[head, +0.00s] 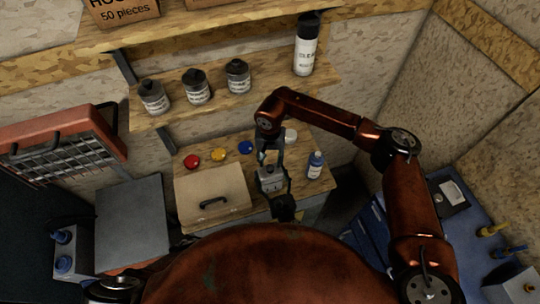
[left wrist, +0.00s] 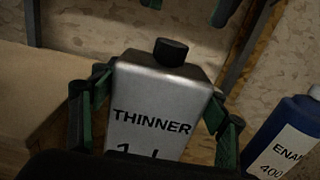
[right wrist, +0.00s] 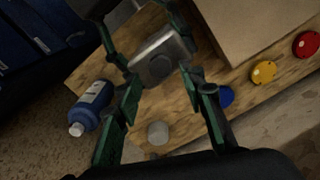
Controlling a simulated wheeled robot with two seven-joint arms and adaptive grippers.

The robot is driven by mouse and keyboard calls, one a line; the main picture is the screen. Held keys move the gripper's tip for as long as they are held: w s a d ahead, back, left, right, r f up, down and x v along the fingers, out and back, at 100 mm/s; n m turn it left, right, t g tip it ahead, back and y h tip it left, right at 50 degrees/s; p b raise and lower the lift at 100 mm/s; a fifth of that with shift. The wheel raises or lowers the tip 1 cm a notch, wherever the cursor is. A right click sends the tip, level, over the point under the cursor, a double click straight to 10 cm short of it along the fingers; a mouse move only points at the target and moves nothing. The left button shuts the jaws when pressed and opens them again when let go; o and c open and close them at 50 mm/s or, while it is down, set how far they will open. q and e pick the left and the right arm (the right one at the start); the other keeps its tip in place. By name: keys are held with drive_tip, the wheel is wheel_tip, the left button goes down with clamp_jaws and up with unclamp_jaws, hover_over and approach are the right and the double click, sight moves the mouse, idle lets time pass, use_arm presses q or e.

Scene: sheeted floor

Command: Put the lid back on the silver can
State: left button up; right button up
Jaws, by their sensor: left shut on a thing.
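The silver can (head: 270,179), labelled THINNER, stands on the wooden bench; it also shows in the left wrist view (left wrist: 150,100) and the right wrist view (right wrist: 150,70). A black lid (left wrist: 170,52) sits on the can's top; I cannot tell how firmly it is seated. My left gripper (left wrist: 160,100) is shut on the can body, one finger on each side. My right gripper (right wrist: 160,80) is open just above the can and the lid, its fingers apart and empty; in the head view (head: 271,158) it comes down from behind the can.
A blue bottle (head: 315,165) stands right of the can. Red (head: 192,161), yellow (head: 218,155), blue (head: 245,147) and pale (head: 291,135) discs lie behind. A beige case (head: 212,190) is left of the can. A shelf (head: 180,112) with dark-topped jars is above.

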sight(270, 167)
drive_tip(key=shift+f, duration=2.05)
clamp_jaws()
